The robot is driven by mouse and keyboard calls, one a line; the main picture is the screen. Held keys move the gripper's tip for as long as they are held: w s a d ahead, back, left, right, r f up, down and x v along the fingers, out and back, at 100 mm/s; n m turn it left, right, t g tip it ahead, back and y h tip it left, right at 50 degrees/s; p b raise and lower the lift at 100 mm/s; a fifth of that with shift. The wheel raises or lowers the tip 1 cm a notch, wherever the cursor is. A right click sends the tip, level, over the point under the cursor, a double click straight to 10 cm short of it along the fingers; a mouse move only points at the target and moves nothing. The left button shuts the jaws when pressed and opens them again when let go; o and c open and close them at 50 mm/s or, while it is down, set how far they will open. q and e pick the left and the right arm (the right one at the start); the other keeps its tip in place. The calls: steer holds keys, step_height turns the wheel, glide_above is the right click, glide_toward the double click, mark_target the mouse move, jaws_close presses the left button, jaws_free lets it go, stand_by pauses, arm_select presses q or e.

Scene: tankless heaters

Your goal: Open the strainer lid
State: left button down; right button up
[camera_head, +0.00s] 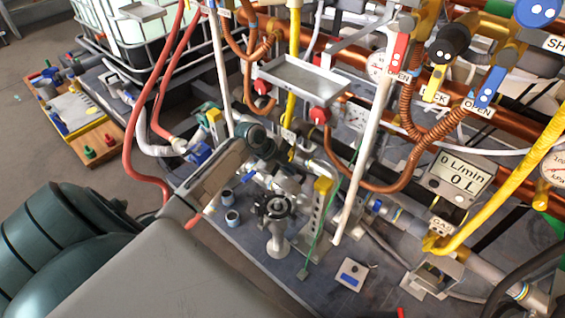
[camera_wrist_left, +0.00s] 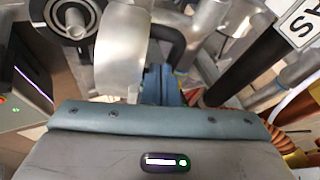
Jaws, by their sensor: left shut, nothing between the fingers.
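My left arm reaches in from the lower left in the head view. Its dark, rounded wrist and gripper (camera_head: 268,150) are among the pipes at the centre. In the left wrist view the blue fingers (camera_wrist_left: 160,85) are together with nothing between them. A pale, shiny cylinder (camera_wrist_left: 121,50) stands just left of the fingers, and a dark ring fitting (camera_wrist_left: 72,18) is farther left. In the head view a round black fitting on a grey post (camera_head: 276,212) stands below the gripper. I cannot tell which part is the strainer lid. My right gripper is not seen.
Red hoses (camera_head: 160,110) run at the left. Copper pipes (camera_head: 410,110) with labelled valve handles fill the right. A metal tray (camera_head: 303,80) hangs above the gripper. A flow display (camera_head: 462,178) stands at right. A white pipe (camera_head: 360,160) slants down beside the gripper area.

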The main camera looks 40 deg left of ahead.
arm_select(q)
steer(key=shift+f, duration=0.1)
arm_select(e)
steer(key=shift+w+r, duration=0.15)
arm_select(q)
steer(key=shift+w, duration=0.1)
steer(key=shift+w+d+r+g+p, duration=0.1)
steer(key=shift+w+r+g+p, duration=0.1)
steer(key=shift+w+g+p, duration=0.3)
steer(key=shift+w, duration=0.4)
steer(key=w+f, duration=0.1)
steer(key=w+f+g, duration=0.1)
steer(key=w, duration=0.1)
steer(key=shift+w+d+n+g, duration=0.15)
steer(key=shift+n+g, duration=0.15)
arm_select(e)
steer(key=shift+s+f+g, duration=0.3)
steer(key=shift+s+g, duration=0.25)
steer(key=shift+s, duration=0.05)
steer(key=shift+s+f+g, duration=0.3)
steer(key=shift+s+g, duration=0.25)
arm_select(q)
steer(key=shift+r+p, duration=0.15)
steer(key=shift+p, duration=0.2)
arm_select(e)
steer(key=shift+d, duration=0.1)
